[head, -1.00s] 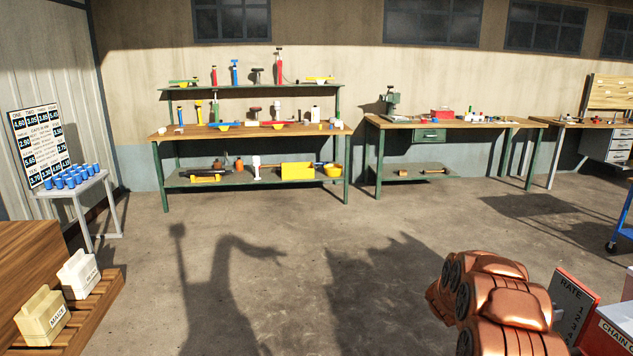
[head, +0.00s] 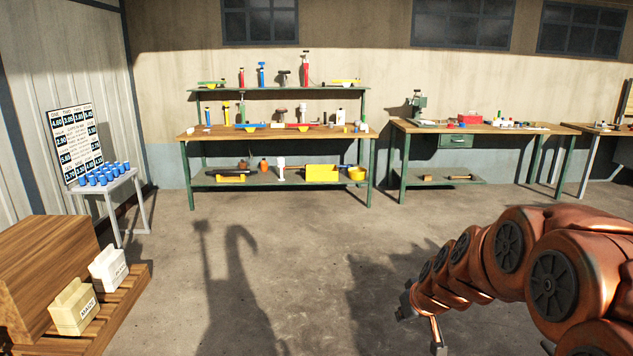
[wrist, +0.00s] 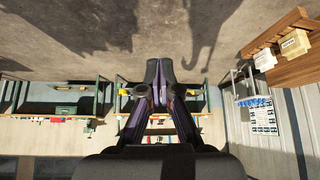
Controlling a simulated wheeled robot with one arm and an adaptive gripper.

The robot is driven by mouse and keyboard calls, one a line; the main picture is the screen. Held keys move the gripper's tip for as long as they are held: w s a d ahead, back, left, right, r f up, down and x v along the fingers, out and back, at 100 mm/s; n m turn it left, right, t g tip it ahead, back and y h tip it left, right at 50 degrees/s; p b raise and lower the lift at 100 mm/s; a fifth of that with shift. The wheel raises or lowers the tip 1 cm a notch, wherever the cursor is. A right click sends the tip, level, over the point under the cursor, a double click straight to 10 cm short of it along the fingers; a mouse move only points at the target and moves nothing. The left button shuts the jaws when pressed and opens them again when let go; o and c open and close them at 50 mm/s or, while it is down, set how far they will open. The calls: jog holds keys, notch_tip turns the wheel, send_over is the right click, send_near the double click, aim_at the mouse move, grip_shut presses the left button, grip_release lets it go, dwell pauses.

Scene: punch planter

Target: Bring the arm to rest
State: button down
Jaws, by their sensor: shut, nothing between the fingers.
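My arm (head: 515,255) reaches in from the lower right of the head view, bent low over the concrete floor. My gripper (wrist: 159,72) shows in the wrist view with its two dark fingers together, shut and empty. Nothing touches the fingers. In the head view I cannot make out the fingers clearly. The wrist picture is upside down, with the floor at the top and the workbenches behind the fingers.
A green-framed workbench (head: 210,135) with shelves of tools stands at the back wall, another bench (head: 410,127) to its right. A small table (head: 112,188) holds blue cups. Two labelled containers (head: 75,305) sit on a wooden pallet (head: 125,300). The middle floor is clear.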

jog(key=s+r+m+g, duration=0.1)
jog(key=s+g, duration=0.1)
jog(key=s, duration=1)
jog(key=s+a+r+g+h+p, duration=0.1)
jog(key=s+r+g, duration=0.1)
jog(key=s, duration=1.1)
jog(key=s+r+m+g+p, duration=0.1)
jog(key=s+g, duration=0.3)
jog(key=s, duration=0.9)
jog(key=shift+s+a+r+m, duration=0.2)
jog(key=shift+a+m, duration=0.05)
jog(key=shift+m, duration=0.05)
